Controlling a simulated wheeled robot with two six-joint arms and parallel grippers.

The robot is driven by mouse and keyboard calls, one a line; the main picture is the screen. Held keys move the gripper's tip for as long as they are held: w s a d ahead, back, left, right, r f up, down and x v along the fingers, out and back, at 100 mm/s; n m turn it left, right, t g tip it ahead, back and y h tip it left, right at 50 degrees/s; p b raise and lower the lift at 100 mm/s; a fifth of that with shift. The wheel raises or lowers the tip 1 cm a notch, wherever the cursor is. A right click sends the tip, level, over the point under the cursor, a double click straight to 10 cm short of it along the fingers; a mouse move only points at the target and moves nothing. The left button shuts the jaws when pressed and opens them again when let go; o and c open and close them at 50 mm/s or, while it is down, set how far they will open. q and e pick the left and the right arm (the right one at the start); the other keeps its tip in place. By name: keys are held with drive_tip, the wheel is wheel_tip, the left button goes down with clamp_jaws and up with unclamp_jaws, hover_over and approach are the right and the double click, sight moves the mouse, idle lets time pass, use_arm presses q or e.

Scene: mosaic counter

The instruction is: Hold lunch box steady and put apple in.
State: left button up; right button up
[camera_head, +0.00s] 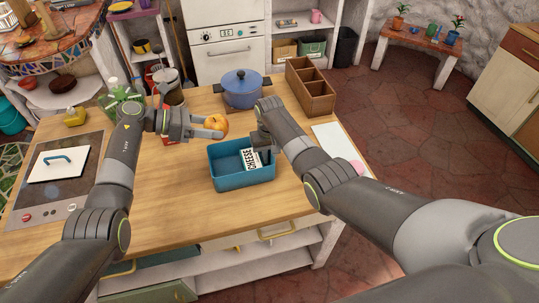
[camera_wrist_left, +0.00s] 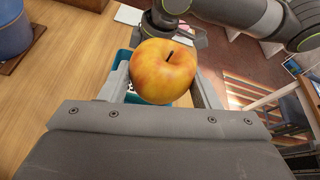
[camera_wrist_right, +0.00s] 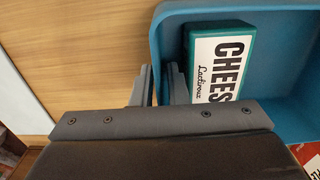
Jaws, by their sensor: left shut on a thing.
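The blue lunch box (camera_head: 243,177) stands upright on the wooden counter with a boxed cheese (camera_head: 251,159) inside. My left gripper (camera_head: 222,127) is shut on the yellow-red apple, holding it above the counter behind and left of the lunch box. The apple (camera_wrist_left: 163,71) shows between the fingers in the left wrist view. My right gripper (camera_wrist_right: 163,87) has one finger outside and one inside the lunch box wall (camera_wrist_right: 156,45), close on both sides. The cheese (camera_wrist_right: 219,58) lies beside its inner finger. The right wrist view cuts off part of the lunch box.
A blue pot (camera_head: 243,89) and a wooden divided box (camera_head: 310,86) stand at the back of the counter. A stove (camera_head: 55,180) with a white board on it is at the left. A white sheet (camera_head: 333,142) lies at the right edge. The counter left of the lunch box is clear.

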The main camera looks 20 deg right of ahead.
drive_tip(key=shift+c, duration=0.4)
clamp_jaws()
use_arm(q)
drive_tip(key=f+n+t, duration=0.1)
drive_tip(key=f+t, duration=0.1)
drive_tip(key=d+f+n+t, duration=0.1)
drive_tip(key=shift+s+f+n, duration=0.2)
drive_tip(key=shift+s+n, duration=0.05)
drive_tip(key=shift+n, duration=0.05)
drive_tip(key=shift+s+a+f+n+t+y, duration=0.1)
drive_tip(key=shift+f+n+t+y, duration=0.15)
drive_tip(key=shift+n+t, duration=0.3)
drive_tip(key=shift+a+f+n+t+y, duration=0.1)
drive_tip(key=shift+f+n+t+y, duration=0.15)
drive_tip(key=shift+n+t, duration=0.3)
drive_tip(key=shift+a+f+n+t, duration=0.15)
drive_tip(key=shift+f+n+t, duration=0.25)
drive_tip(key=shift+f, duration=0.4)
drive_tip(key=shift+a+f+n+t, duration=0.1)
drive_tip(key=shift+f+n+t, duration=0.1)
drive_tip(key=shift+f+t, duration=0.45)
drive_tip(key=shift+s+f, duration=0.1)
drive_tip(key=shift+f, duration=0.05)
